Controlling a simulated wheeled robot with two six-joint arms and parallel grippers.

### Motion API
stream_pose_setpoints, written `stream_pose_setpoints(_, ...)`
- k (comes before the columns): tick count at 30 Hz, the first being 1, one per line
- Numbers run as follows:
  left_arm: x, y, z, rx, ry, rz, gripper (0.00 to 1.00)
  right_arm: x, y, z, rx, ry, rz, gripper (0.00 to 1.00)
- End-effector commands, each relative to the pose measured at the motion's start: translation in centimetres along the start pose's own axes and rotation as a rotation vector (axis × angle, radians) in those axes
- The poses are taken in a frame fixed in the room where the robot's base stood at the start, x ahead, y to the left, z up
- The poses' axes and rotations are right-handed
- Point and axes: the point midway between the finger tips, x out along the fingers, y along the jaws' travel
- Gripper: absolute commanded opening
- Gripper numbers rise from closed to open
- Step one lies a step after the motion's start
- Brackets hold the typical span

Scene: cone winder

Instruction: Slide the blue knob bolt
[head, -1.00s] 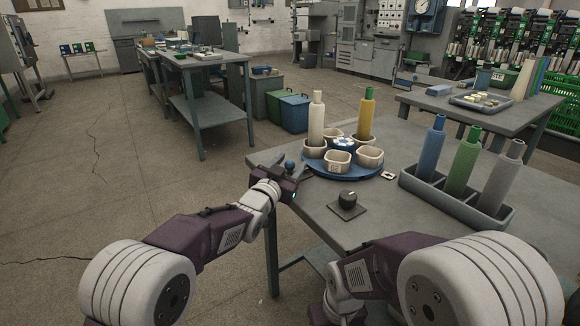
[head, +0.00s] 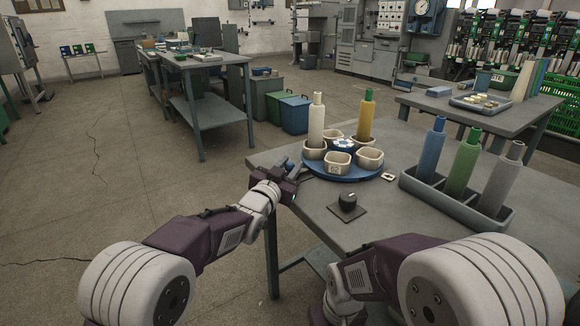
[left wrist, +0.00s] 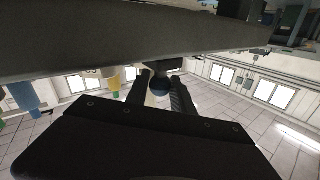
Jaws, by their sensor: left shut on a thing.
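The blue knob (left wrist: 160,86) shows in the left wrist view as a small dark blue ball between two dark fingers. My left gripper (left wrist: 160,93) is shut on it. In the head view my left gripper (head: 284,172) is at the left edge of the near table, beside the blue turntable (head: 345,176). There the knob is mostly hidden by the gripper, and the bolt itself cannot be made out. The turntable carries several pale cups; a cream cone (head: 316,122) and a yellow cone (head: 365,116) stand in two of them. My right gripper is out of view.
A black dial (head: 347,200) sits on the near table (head: 410,225) in front of the turntable. A grey tray (head: 455,207) with blue, green and grey cones stands at the right. A small light plate (head: 388,177) lies between them. Floor left of the table is open.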

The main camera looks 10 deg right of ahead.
Motion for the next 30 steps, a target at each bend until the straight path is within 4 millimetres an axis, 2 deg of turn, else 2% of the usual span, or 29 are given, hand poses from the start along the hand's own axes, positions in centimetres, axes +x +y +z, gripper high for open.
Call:
stream_pose_setpoints(23,0.0,0.0,0.0,0.000,-0.001,0.000,0.00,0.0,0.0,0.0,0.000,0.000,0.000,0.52)
stream_pose_setpoints(30,2.4,1.5,-0.5,-0.001,0.000,0.002,0.00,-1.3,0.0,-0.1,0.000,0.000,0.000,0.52)
